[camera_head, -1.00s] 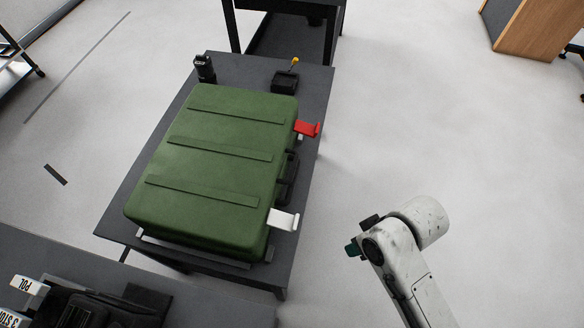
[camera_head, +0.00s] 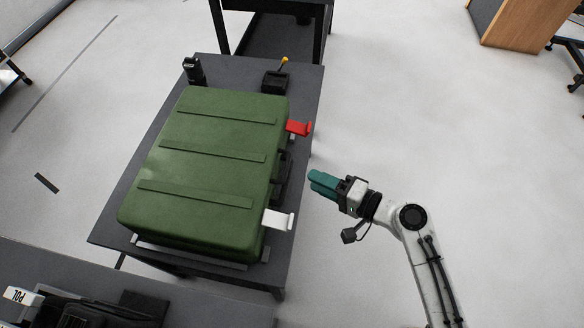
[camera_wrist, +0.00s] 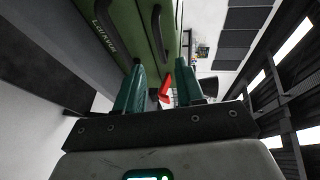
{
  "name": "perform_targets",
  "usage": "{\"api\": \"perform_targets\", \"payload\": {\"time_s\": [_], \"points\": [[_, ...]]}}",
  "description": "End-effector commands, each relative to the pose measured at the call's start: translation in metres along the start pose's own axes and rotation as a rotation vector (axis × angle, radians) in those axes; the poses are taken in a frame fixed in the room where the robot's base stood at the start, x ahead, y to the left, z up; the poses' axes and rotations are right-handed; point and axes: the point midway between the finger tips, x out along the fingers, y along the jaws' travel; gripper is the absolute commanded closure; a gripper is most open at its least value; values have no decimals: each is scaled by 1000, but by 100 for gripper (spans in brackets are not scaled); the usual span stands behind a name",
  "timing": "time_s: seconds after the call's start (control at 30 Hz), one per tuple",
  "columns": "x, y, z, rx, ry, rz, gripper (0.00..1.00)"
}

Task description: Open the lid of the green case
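The green case (camera_head: 205,165) lies with its lid closed on a dark table. A red latch (camera_head: 298,128) and a white latch (camera_head: 278,219) stick out from its right side, with a dark handle (camera_head: 283,178) between them. My gripper (camera_head: 316,182) is to the right of the case, apart from it, its teal fingers pointing at the handle side. In the wrist view, the fingers (camera_wrist: 159,72) are spread with nothing held. The red latch (camera_wrist: 165,88) shows between them, further off, and the green case (camera_wrist: 118,25) fills the upper left. The white latch is not visible there.
The dark table (camera_head: 118,205) also carries a small black device (camera_head: 193,70) and a black box with a yellow-tipped lever (camera_head: 275,80) at its far end. Another dark table (camera_head: 215,305) stands at lower left.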

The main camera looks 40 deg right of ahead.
Motion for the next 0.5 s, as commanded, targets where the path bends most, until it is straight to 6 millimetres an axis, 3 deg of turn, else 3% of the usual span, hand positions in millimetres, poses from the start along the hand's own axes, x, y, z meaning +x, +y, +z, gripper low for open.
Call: {"api": "perform_targets", "payload": {"time_s": [0.3, 0.5], "points": [[58, -2, 1, -2, -4, -1, 62], [77, 0, 1, -1, -3, 1, 62]]}}
